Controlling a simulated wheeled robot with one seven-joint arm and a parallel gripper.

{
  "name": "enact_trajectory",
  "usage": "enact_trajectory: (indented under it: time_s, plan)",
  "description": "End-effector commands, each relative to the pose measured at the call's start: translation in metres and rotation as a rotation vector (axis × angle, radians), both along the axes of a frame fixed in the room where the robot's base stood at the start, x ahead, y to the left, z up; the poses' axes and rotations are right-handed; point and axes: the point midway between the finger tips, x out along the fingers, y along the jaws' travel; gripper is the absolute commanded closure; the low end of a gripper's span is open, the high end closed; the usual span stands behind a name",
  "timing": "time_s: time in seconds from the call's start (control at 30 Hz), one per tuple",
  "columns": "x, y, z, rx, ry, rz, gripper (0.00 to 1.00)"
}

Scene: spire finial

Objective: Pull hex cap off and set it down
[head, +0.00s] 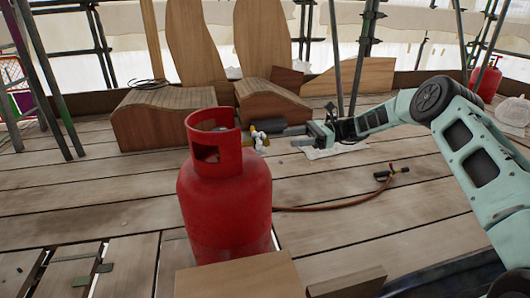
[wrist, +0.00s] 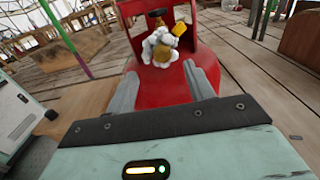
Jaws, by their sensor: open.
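A red gas cylinder (head: 225,205) with a collar stands on the plank deck in the head view. On its side facing my gripper, a valve carries lumpy white material (wrist: 160,45), a yellow tag (wrist: 179,29) and a brass-coloured piece (wrist: 163,58). That piece may be the hex cap; its six-sided shape is not clear. My gripper (head: 268,127) reaches in from the right at valve height. In the wrist view its two grey fingers (wrist: 161,72) are spread on either side of the brass-coloured piece, with nothing held. Whether they touch anything cannot be told.
A red-brown hose (head: 325,204) runs from the cylinder to a torch (head: 391,173) on the deck. Wooden blocks (head: 240,274) stand in front. Curved wooden forms (head: 165,112) are behind. A white sheet (head: 335,149) lies under my arm.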

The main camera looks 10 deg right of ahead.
Motion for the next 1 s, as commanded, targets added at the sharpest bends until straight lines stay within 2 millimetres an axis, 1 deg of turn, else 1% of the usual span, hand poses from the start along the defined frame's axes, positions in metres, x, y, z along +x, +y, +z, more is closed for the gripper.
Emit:
enact_trajectory:
  time_s: [0.03,0.17,0.47,0.57,0.67,0.93,1.0]
  plan:
    - [0.001,-0.003,-0.005,0.008,0.003,-0.007,0.47]
    - [0.003,-0.007,-0.006,0.015,0.007,-0.013,0.47]
    - [0.003,-0.006,-0.005,0.014,0.007,-0.012,0.47]
    - [0.002,-0.002,-0.005,0.014,0.008,-0.011,0.47]
    - [0.002,0.007,-0.006,0.015,0.008,-0.009,0.47]
    - [0.002,0.044,-0.007,0.014,0.008,-0.009,0.47]
    - [0.002,0.053,-0.002,0.016,0.009,-0.010,0.47]
